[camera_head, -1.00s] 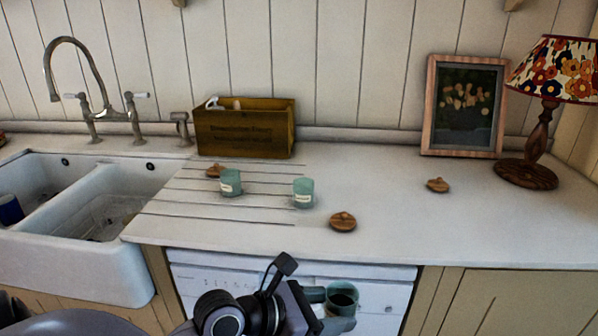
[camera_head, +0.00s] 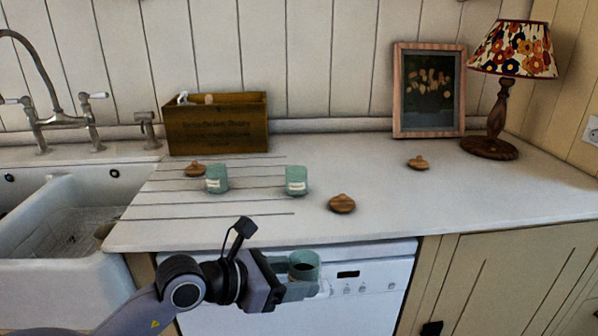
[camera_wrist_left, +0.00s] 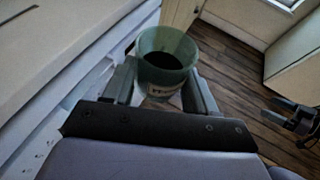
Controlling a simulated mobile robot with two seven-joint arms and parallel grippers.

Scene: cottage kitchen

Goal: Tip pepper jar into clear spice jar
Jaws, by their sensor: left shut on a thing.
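My left gripper (camera_head: 296,276) is shut on a teal-tinted, see-through jar (camera_head: 304,262) with dark contents, the pepper jar by its look. It holds the jar roughly upright in front of the dishwasher, short of the counter's front edge. In the left wrist view the jar (camera_wrist_left: 166,60) sits between both fingers, with a pale label and dark contents. Two similar teal jars stand lidless on the counter, a left one (camera_head: 216,179) and a right one (camera_head: 297,180). I cannot tell which is the clear spice jar. My right gripper (camera_wrist_left: 285,112) shows small and dark in the left wrist view; its opening is unclear.
Wooden lids lie on the counter (camera_head: 480,197): one behind the left jar (camera_head: 195,169), one right of the right jar (camera_head: 342,204), one near the picture frame (camera_head: 429,92). A wooden box (camera_head: 216,126), lamp (camera_head: 496,120) and sink (camera_head: 60,215) flank the clear middle.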

